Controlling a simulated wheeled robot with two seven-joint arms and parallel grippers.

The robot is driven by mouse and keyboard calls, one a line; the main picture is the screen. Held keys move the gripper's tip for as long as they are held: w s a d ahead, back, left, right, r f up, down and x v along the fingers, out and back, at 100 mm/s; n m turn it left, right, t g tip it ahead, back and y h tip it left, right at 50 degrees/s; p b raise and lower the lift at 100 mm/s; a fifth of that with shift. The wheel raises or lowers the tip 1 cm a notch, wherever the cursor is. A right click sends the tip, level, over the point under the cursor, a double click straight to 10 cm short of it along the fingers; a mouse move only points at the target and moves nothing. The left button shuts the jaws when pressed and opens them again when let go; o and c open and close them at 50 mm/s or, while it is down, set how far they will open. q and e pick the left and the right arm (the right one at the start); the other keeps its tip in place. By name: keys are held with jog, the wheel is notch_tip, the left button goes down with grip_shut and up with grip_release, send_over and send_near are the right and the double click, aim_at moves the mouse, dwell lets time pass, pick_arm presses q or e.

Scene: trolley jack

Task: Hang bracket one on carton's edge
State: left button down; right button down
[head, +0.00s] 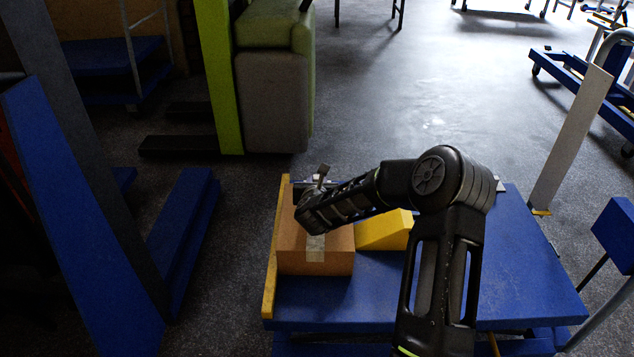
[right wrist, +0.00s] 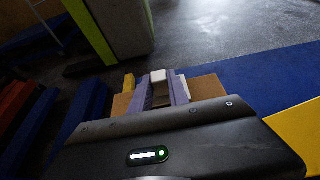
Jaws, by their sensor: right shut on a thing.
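A brown carton (head: 315,262) with a pale tape strip stands on the left part of the blue table. My right arm reaches over it from the right. My right gripper (head: 318,186) is above the carton's far part, mostly hidden by its own wrist. In the right wrist view its two purple fingers (right wrist: 160,92) are shut on a small pale bracket (right wrist: 158,76). The bracket's top also shows in the head view (head: 323,171). Brown carton (right wrist: 207,88) shows on both sides of the fingers. Whether the bracket touches the carton's edge is hidden. My left gripper is not in view.
A yellow wedge (head: 385,232) lies right of the carton. The blue table (head: 530,270) has a yellow strip (head: 271,285) along its left side and free room at right. A green post (head: 218,75) stands beyond, with blue frames at left.

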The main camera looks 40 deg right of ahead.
jog(key=shift+f+b, duration=0.25)
jog(key=shift+b, duration=0.1)
jog(key=c, duration=1.2)
grip_release()
jog(key=p+v, duration=0.1)
jog(key=v, duration=0.7)
jog(key=shift+p, duration=0.4)
jog(key=shift+a, duration=0.1)
